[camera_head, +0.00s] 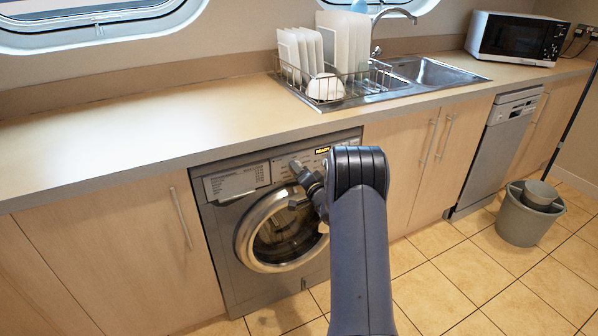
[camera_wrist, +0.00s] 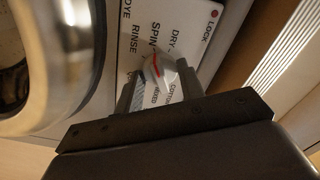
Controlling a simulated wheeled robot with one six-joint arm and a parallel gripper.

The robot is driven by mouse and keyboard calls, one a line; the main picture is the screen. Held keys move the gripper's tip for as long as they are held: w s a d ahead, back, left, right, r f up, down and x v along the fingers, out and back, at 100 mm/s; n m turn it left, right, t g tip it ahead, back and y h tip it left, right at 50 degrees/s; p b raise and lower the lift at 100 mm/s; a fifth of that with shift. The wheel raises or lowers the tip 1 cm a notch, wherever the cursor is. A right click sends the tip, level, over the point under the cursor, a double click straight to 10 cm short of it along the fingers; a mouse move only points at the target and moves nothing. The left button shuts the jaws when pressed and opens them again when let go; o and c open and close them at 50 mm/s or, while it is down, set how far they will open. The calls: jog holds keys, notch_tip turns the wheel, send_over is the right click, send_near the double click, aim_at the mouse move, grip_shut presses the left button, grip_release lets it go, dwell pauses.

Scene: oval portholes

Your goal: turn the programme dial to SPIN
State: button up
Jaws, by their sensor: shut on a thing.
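The programme dial (camera_wrist: 165,76) is a pale knob with a red pointer line, on a white label panel (camera_wrist: 198,22) in the wrist view. My gripper (camera_wrist: 160,80) is shut on the dial, one finger on each side. The red line lies just below the printed word SPIN and appears to point towards it. DRY and RINSE stand either side of SPIN, with DYE beyond RINSE. The lower labels are partly hidden by my gripper. In the head view the washing machine (camera_head: 225,250) stands under the counter; my arm hides the dial there.
The round machine door (camera_head: 250,230) is closed, left of my gripper. A lit display (camera_head: 322,151) reads READY. The counter (camera_head: 130,130) overhangs the machine. A dish rack (camera_head: 300,78) and a sink (camera_head: 430,72) are above. A bucket (camera_head: 525,222) stands right on the tiles.

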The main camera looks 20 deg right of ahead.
jog(key=shift+f, duration=0.1)
dwell(0.3)
jog(key=o, duration=1)
jog(key=s, duration=1.1)
jog(key=shift+d, duration=0.15)
jog(key=shift+w, duration=0.1)
jog(key=w, duration=1.1)
jog(key=shift+a, duration=0.2)
jog(key=shift+s, duration=0.1)
jog(key=shift+s, duration=0.1)
